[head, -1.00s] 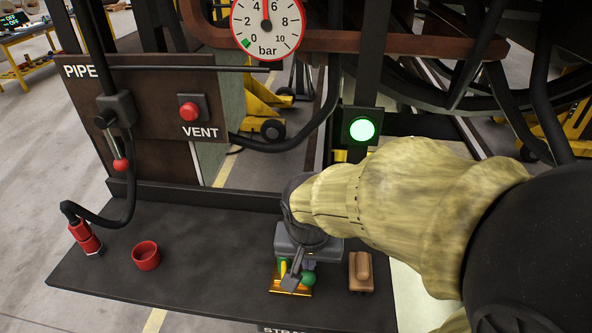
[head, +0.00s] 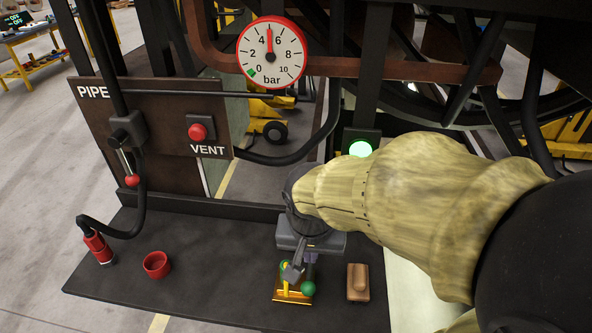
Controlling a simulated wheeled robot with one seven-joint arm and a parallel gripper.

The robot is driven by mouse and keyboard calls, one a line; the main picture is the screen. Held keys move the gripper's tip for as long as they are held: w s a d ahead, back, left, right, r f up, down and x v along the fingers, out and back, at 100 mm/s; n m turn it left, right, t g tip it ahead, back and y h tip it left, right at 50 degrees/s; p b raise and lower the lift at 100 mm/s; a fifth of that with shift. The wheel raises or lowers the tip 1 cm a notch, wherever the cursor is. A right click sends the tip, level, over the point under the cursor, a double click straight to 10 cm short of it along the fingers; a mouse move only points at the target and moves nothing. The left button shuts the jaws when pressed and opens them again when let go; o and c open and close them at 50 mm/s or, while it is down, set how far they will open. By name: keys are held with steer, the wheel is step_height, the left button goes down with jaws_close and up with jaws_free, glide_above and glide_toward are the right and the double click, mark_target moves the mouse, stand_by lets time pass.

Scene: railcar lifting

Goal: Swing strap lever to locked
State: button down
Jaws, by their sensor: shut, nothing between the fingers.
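The strap lever's small gold base (head: 279,297) sits on the front of the dark shelf. A green ball knob (head: 308,288) shows at its right side, just right of my gripper's fingertips. My gripper (head: 291,273) is shut, pointing down over the gold base, with nothing seen held in it. Its fingers hide part of the lever and a yellow piece behind them. I cannot tell whether the fingertips touch the lever. My sleeved arm comes in from the right.
A brown block (head: 358,283) stands close right of the base. A red cup (head: 157,265) and a red hose end (head: 97,248) are at the left. A panel with a red VENT button (head: 197,132) and a gauge (head: 271,53) stand behind. The shelf between cup and base is clear.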

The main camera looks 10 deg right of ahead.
steer(key=v, duration=0.1)
steer(key=p+v, duration=0.2)
steer(key=shift+w+d, duration=0.1)
steer(key=shift+w, duration=0.2)
stand_by(0.3)
steer(key=w+d+f+n, duration=0.1)
steer(key=d+f+n, duration=0.2)
steer(key=d+f, duration=0.2)
steer(key=shift+w+f+n+y, duration=0.2)
steer(key=shift+f+n+y, duration=0.15)
steer(key=shift+f, duration=0.55)
steer(key=shift+w, duration=0.1)
